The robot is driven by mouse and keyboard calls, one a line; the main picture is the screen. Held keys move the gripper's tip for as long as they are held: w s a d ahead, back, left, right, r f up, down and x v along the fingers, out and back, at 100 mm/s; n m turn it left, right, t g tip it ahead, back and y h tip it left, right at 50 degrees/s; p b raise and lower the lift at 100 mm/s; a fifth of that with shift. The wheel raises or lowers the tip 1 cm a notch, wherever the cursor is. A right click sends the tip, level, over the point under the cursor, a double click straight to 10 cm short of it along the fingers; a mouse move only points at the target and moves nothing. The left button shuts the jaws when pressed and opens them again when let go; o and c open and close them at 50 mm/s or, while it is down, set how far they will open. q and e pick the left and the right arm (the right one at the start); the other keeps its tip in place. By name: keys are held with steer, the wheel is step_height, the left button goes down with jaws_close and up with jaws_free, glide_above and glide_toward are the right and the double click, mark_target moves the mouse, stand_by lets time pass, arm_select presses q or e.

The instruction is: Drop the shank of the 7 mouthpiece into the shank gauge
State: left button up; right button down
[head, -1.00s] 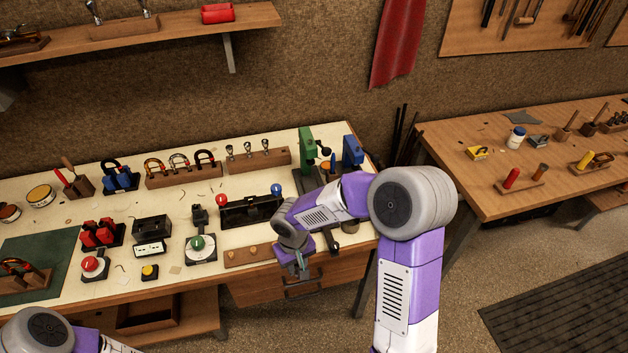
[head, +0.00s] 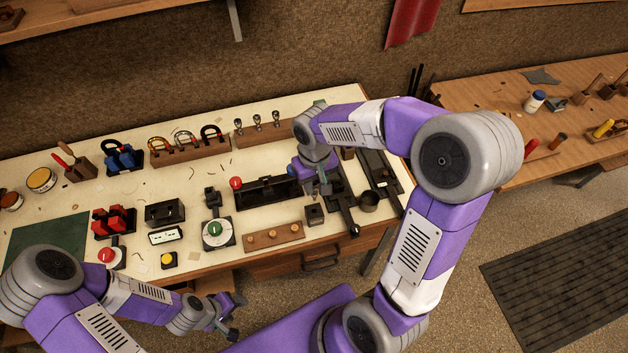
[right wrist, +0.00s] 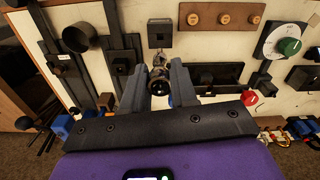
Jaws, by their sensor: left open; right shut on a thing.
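My right gripper (head: 316,192) is shut on a metal mouthpiece (right wrist: 158,82), gripped between its fingers and seen from above in the right wrist view. A number on it cannot be read. A small dark square block with a hole in its top, seemingly the shank gauge (head: 316,214), stands on the bench just in front of the right gripper. In the right wrist view this gauge (right wrist: 160,34) lies beyond the fingertips, apart from the mouthpiece. The mouthpiece's lower end is hard to make out. My left gripper (head: 234,314) is open and empty, low in front of the bench.
A wooden strip with round pegs (head: 274,237) lies left of the gauge. A dark cylindrical cup (head: 369,201) and long dark fixtures (head: 379,176) stand to its right. A rack (head: 244,138) with several mouthpieces is behind. A dial device (head: 217,234) stands farther left.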

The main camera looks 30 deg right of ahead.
mark_target(314, 195)
steer(key=shift+f+b, duration=2.35)
steer(key=shift+f, duration=0.55)
steer(key=shift+f+b, duration=1.4)
steer(key=shift+f, duration=0.3)
steer(key=c, duration=0.8)
jaws_free()
step_height(314, 195, up, 8)
steer(key=shift+f+p, duration=0.15)
steer(key=shift+p, duration=0.7)
steer(key=shift+f, duration=0.1)
